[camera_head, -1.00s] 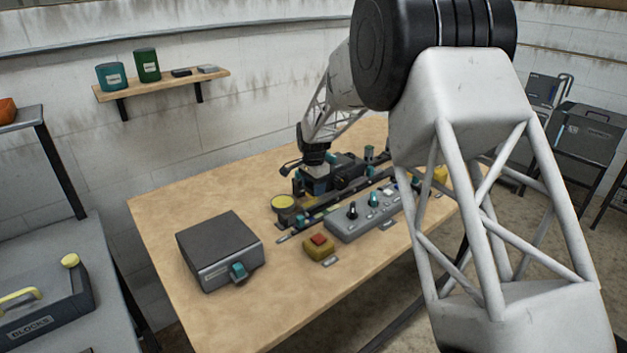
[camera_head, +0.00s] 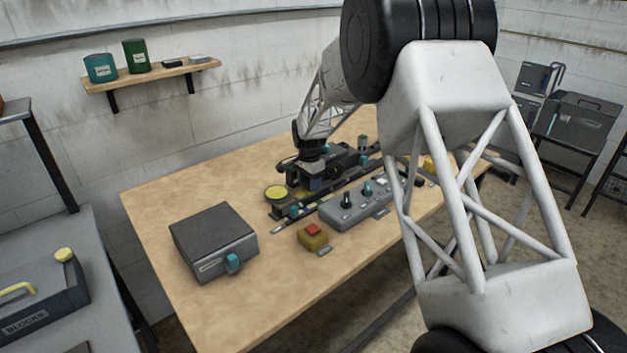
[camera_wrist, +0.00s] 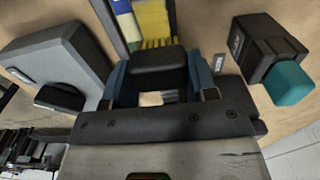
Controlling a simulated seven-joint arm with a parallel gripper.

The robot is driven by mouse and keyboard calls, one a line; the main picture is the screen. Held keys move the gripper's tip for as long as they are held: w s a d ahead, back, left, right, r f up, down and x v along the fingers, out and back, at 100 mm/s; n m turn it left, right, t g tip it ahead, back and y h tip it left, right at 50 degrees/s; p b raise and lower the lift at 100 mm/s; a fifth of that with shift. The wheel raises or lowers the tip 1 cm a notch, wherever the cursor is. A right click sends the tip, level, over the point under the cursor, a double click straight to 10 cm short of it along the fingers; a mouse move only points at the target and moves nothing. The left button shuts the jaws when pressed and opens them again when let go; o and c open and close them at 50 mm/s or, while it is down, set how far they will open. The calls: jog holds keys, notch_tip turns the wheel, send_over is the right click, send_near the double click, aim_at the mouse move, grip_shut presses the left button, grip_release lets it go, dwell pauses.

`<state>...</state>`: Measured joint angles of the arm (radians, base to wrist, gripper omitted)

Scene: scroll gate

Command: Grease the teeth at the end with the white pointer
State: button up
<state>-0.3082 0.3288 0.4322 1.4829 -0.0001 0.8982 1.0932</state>
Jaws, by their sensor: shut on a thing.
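My gripper (camera_head: 309,180) is over the dark machine (camera_head: 345,160) at the back of the table. In the wrist view my gripper (camera_wrist: 160,82) has its blue fingers on both sides of a black block (camera_wrist: 158,64) and is shut on it. Just beyond the block is a yellow part with a toothed edge (camera_wrist: 153,22), beside blue and white strips between dark rails. A round yellow-topped pot (camera_head: 276,193) stands left of my gripper. I cannot make out a white pointer for certain, and the machine's teeth are too small to tell in the head view.
A grey control box (camera_head: 350,213) with knobs stands in front of the dark rail (camera_head: 312,205). A yellow box with a red button (camera_head: 313,236) and a grey case with a teal latch (camera_head: 213,240) are nearer the front. The table's left back is clear.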

jog(key=shift+s+a+f, duration=0.1)
jog(key=shift+s+a, duration=0.25)
jog(key=shift+r, duration=4.15)
